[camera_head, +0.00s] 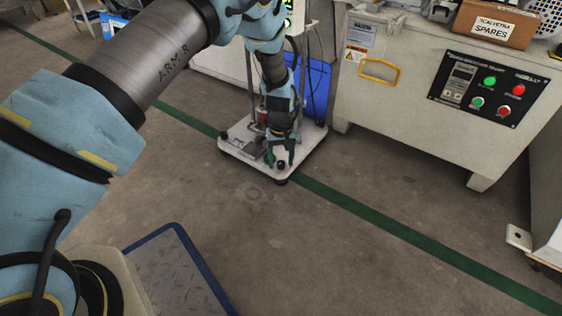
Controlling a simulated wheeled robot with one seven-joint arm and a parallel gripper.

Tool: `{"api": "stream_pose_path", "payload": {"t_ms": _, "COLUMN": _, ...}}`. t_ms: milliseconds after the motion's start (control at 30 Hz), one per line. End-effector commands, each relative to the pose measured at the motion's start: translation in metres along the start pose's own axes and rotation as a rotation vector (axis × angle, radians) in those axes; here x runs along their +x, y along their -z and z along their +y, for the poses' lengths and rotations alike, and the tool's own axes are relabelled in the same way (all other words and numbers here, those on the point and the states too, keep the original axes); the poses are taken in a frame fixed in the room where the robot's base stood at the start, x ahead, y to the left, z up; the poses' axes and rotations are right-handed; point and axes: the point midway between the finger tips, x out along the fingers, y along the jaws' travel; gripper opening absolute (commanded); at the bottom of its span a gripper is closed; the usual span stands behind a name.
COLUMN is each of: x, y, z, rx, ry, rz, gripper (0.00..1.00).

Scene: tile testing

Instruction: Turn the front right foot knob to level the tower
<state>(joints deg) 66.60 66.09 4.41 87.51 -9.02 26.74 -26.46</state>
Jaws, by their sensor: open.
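The tower's white base plate (240,146) stands on the floor in the upper middle of the head view, with thin uprights (249,80) rising from it. A small dark knob (281,164) sits on the plate's near corner, above a dark foot (281,181). My gripper (281,158) points down over this corner. Its two teal fingers are open, one at each side of the knob. I cannot tell whether they touch it. My arm and gripper hide part of the tower and plate.
A light machine cabinet (400,110) with a button panel (488,85) stands right of the tower. A cardboard spares box (495,23) rests on top. A blue bin (318,85) is behind the tower. A green line (400,232) crosses the clear floor in front.

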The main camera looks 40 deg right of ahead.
Motion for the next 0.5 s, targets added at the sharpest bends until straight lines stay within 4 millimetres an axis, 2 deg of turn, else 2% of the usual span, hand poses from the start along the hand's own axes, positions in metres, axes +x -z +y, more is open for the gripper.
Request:
{"api": "stream_pose_path", "payload": {"t_ms": 167, "x": -0.0005, "y": 0.0001, "z": 0.0, "rx": 0.0, "ry": 0.0, "rz": 0.0, "gripper": 0.62}}
{"api": "stream_pose_path", "payload": {"t_ms": 500, "x": -0.0006, "y": 0.0, "z": 0.0, "rx": 0.0, "ry": 0.0, "rz": 0.0, "gripper": 0.24}}
